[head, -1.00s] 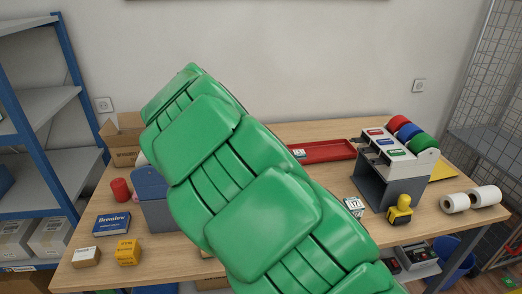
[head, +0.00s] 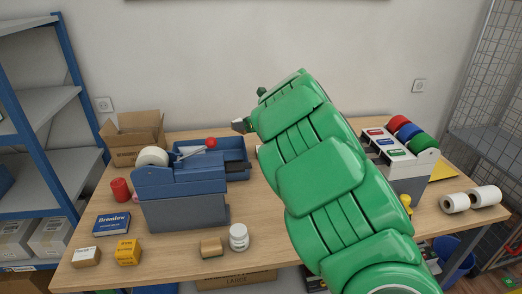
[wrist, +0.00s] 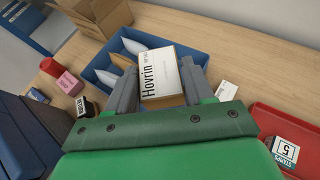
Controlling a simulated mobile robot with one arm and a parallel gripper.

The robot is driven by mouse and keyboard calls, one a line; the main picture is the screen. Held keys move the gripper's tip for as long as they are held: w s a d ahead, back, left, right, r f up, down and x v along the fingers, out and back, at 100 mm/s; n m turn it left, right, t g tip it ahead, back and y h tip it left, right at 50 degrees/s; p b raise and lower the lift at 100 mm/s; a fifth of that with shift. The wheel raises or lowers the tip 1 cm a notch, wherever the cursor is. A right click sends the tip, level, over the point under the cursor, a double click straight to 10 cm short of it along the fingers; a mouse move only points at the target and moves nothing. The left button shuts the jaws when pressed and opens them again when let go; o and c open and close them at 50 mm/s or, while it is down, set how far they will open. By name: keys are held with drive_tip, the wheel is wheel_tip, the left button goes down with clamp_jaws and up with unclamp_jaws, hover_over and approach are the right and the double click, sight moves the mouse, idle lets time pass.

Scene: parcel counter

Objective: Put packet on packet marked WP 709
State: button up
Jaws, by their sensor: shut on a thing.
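In the wrist view a box-shaped packet (wrist: 163,101), with a white label reading "Hovrin", sits between the two grey fingers of my gripper (wrist: 160,80). My gripper is shut on it. The small print on its label is too small to read. Beyond it is a blue tray (wrist: 103,78) holding white-and-blue pouches (wrist: 135,46) and an orange-brown packet (wrist: 124,63). I see no readable WP 709 mark. In the head view my green arm hides most of the gripper and held packet. The blue tray (head: 238,146) shows at the back of the table.
A blue-grey tape machine (head: 180,185) stands in front of the tray. An open carton (head: 137,135) is behind left. A red tray (wrist: 265,112) with a stamps box (wrist: 286,150) lies to the right. A roll dispenser (head: 405,165) stands at the table's right.

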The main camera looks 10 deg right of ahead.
drive_tip(key=s+d+f+n, duration=0.1)
drive_tip(key=s+d+f, duration=0.2)
drive_tip(key=d, duration=0.5)
drive_tip(key=shift+g+y, duration=0.3)
drive_tip(key=shift+y, duration=0.1)
drive_tip(key=shift+w+d+f, duration=0.15)
drive_tip(key=shift+w+f, duration=1.5)
drive_tip(key=shift+w, duration=0.7)
drive_tip(key=shift+w+d+f, duration=0.1)
drive_tip(key=shift+w+f, duration=1.5)
drive_tip(key=shift+w, duration=0.8)
drive_tip(key=shift+w+d+f, duration=0.15)
drive_tip(key=shift+w+f, duration=1.5)
drive_tip(key=shift+w, duration=0.7)
drive_tip(key=shift+w+f, duration=0.1)
drive_tip(key=shift+f, duration=1.5)
drive_tip(key=shift+f, duration=0.1)
drive_tip(key=o, duration=1.1)
